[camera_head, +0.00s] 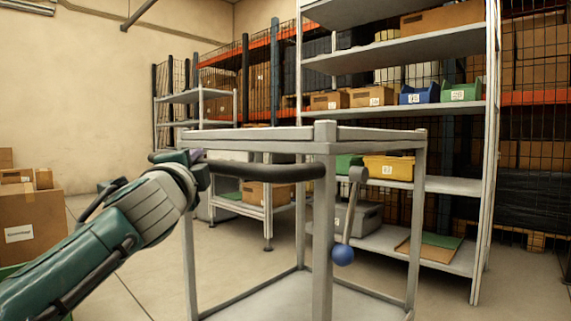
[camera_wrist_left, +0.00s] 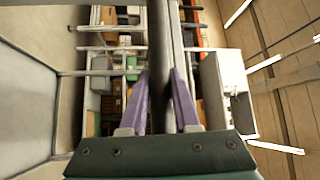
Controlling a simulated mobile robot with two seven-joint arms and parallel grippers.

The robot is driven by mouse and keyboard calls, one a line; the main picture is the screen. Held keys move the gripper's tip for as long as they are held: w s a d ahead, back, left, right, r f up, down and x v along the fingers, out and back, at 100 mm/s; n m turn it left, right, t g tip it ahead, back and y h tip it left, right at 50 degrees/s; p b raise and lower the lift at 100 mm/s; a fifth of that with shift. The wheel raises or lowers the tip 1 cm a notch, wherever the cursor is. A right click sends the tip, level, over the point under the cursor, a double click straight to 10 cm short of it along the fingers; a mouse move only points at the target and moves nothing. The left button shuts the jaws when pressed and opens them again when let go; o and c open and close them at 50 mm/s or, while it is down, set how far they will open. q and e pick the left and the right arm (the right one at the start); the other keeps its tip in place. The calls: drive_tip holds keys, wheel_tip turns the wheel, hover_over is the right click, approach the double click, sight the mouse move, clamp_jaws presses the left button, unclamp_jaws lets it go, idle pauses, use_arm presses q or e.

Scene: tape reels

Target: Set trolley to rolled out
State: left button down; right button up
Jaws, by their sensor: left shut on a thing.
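The trolley (camera_head: 325,215) is a grey metal frame with a flat top and a low shelf, standing on the floor in front of me. A dark padded handle bar (camera_head: 265,173) runs along its near left side. My left gripper (camera_head: 197,168) is at the left end of this bar. In the left wrist view, the purple fingers of my left gripper (camera_wrist_left: 160,85) lie on both sides of the dark bar (camera_wrist_left: 160,45), shut on it. A lever with a blue ball knob (camera_head: 343,254) hangs at the trolley's near post. My right gripper is out of view.
A tall grey shelf rack (camera_head: 490,150) with bins and boxes stands behind the trolley at the right. A smaller cart (camera_head: 268,215) stands behind it. Cardboard boxes (camera_head: 28,225) are at the far left. Open floor shows between those boxes and the trolley.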

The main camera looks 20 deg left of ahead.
use_arm(q)
drive_tip(key=shift+d+f, duration=0.1)
drive_tip(key=c, duration=1)
unclamp_jaws()
drive_tip(key=shift+c, duration=0.2)
drive_tip(key=o, duration=0.4)
drive_tip(key=shift+w, duration=0.25)
drive_tip(key=shift+s, duration=0.1)
